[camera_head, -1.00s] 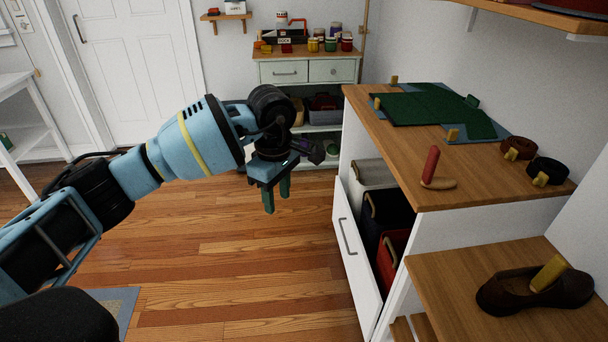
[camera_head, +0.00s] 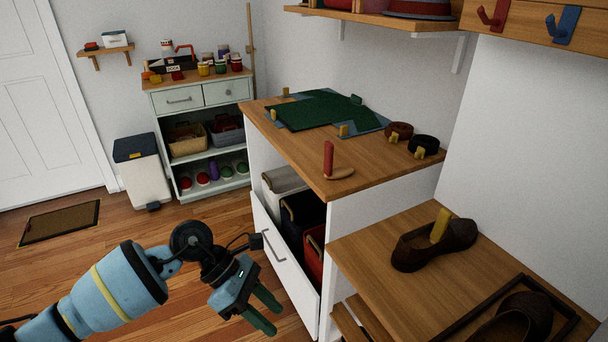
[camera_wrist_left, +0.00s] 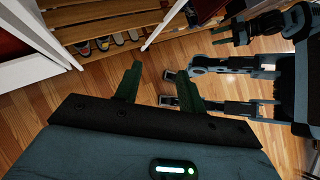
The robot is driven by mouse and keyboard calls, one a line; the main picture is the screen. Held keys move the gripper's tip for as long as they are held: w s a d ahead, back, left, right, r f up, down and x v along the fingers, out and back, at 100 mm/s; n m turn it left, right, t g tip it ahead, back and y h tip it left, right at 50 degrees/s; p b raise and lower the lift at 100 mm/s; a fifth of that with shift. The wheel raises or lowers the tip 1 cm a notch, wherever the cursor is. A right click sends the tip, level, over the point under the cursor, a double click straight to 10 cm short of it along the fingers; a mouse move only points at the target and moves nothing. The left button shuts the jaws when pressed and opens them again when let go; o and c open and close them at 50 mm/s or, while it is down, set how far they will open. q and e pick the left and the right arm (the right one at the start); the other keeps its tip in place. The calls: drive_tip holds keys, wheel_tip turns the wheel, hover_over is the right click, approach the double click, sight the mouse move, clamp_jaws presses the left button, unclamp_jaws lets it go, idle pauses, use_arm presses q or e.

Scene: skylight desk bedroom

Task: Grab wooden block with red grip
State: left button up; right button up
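The wooden block (camera_head: 341,174) has an upright red grip (camera_head: 328,157) and sits near the front edge of the wooden top of the white cabinet. My left gripper (camera_head: 276,319) is open and empty. It is below and to the left of the block, in front of the cabinet's pulled-out drawer and well apart from the block. In the left wrist view its two green fingers (camera_wrist_left: 159,68) are spread with floor between them, and the block does not show.
The tilted-out drawer (camera_head: 287,263) holds several bins. A green mat (camera_head: 307,112), a brown coil (camera_head: 399,130) and a black coil (camera_head: 424,143) lie on the cabinet top (camera_head: 300,155). A lower wooden bench (camera_head: 375,245) holds brown shoes (camera_head: 432,245).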

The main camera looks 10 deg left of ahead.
use_arm(q)
drive_tip(key=s+d+n+t+h, duration=0.5)
drive_tip(key=s+d+n+h, duration=0.35)
drive_tip(key=n, duration=0.45)
drive_tip(key=s+a+f+n+t+y, duration=0.5)
drive_tip(key=f+n, duration=0.4)
drive_tip(key=n, duration=0.7)
drive_tip(key=s+a+f+n+t+y, duration=0.4)
drive_tip(key=s+a+f+n+y, duration=0.2)
drive_tip(key=n, duration=1)
wheel_tip(320, 180, down, 3)
drive_tip(key=shift+s+a+t+y, duration=0.25)
drive_tip(key=shift+a+t+y, duration=0.15)
drive_tip(key=shift+a+y, duration=0.7)
drive_tip(key=s+a+f+n+g, duration=0.1)
drive_tip(key=s+f+n, duration=0.1)
drive_tip(key=s, duration=0.3)
drive_tip(key=s+a+f+n+g+y, duration=0.1)
drive_tip(key=s+f+n+g, duration=0.1)
drive_tip(key=s, duration=0.3)
drive_tip(key=s+a+f+n+g+y, duration=0.1)
drive_tip(key=s+a+f+n+g, duration=0.1)
drive_tip(key=s, duration=0.3)
drive_tip(key=shift+s, duration=0.1)
drive_tip(key=shift+c, duration=0.4)
drive_tip(key=shift+a+r, duration=0.1)
drive_tip(key=shift+a, duration=0.05)
